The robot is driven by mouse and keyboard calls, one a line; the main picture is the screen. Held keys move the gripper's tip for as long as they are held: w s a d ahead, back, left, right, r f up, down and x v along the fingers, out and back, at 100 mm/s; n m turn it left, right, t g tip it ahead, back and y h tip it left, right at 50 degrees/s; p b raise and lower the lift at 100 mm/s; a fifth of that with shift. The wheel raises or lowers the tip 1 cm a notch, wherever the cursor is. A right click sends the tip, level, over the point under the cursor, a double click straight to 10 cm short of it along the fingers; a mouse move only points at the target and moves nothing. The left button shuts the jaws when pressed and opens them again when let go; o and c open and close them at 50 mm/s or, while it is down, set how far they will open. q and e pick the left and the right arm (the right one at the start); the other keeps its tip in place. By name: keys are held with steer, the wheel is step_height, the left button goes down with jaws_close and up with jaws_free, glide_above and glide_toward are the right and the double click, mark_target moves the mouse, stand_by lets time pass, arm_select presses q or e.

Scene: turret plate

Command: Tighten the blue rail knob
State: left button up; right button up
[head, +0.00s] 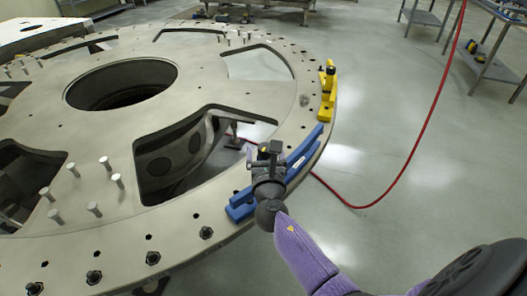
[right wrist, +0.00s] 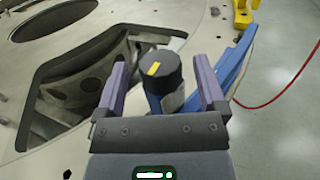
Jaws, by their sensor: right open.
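The blue rail (head: 300,155) lies along the outer edge of the turret plate, and part of it shows in the right wrist view (right wrist: 234,62). The blue rail knob (right wrist: 168,82) is a dark round cap with a yellow mark on top. In the right wrist view it stands between the two purple fingers of my right gripper (right wrist: 161,66). The fingers are open, with a gap visible on each side of the knob. In the head view my right gripper (head: 268,158) is over the rail's middle and largely hides the knob. My left gripper is not in view.
The turret plate (head: 215,95) has large cutouts, a round centre hole and several upright pins. A yellow rail (head: 328,90) with a dark knob sits farther along the edge. A red hose (head: 425,140) runs over the floor. Shelving (head: 490,65) stands back right.

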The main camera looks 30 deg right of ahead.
steer(key=shift+w+d, duration=0.35)
steer(key=shift+w, duration=0.25)
steer(key=shift+c, duration=0.3)
